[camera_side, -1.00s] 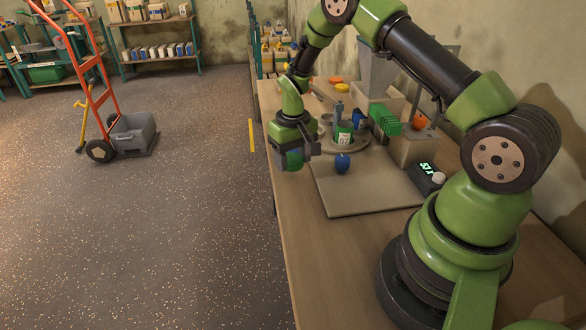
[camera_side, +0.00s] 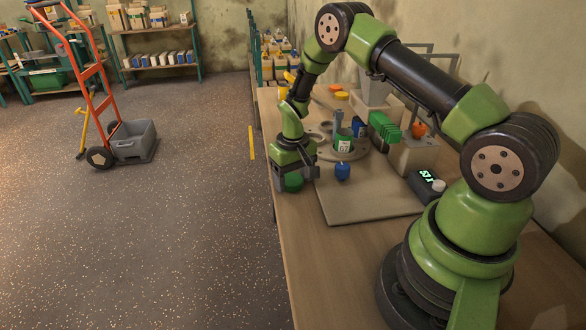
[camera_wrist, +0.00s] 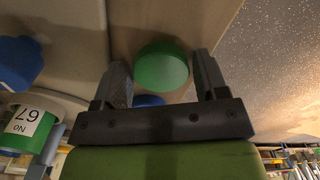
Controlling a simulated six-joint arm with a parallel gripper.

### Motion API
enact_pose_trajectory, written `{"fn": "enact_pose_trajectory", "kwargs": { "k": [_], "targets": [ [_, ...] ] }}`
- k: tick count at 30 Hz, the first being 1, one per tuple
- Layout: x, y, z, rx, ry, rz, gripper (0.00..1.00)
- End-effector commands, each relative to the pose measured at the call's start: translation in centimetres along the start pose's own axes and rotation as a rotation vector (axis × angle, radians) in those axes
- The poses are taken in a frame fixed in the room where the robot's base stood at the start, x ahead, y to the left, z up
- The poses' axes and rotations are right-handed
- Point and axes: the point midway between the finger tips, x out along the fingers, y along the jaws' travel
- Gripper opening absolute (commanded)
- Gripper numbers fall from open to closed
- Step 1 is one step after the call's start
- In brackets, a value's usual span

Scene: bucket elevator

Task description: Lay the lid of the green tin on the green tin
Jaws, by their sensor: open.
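The green tin (camera_side: 344,142), with a white label, stands upright on the round grey plate (camera_side: 355,155). In the wrist view the green tin (camera_wrist: 22,140) shows at the left edge, its label reading No 67. The round green lid (camera_wrist: 162,68) lies between my open fingers, with a gap on both sides. My gripper (camera_wrist: 160,62) points down at it. In the side view my gripper (camera_side: 296,182) is at the table's left edge, partly covering the green lid (camera_side: 293,184). A blue round thing (camera_wrist: 148,100) shows partly behind the lid.
A blue object (camera_side: 342,171) stands on the beige board (camera_side: 370,204), right of my gripper. Green upright plates (camera_side: 384,127) stand behind the board. A small display box (camera_side: 426,186) sits at the board's right. The table's left edge is close to my gripper.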

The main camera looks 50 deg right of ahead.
Motion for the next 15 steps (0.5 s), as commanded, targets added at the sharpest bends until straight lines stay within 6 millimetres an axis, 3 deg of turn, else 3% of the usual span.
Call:
{"fn": "enact_pose_trajectory", "kwargs": {
  "k": [5,15],
  "targets": [
    [-2.4,0.0,-0.1,0.000,0.005,0.000,0.67],
    [-9.7,0.0,-0.1,-0.001,0.006,0.000,0.67]
  ]
}}
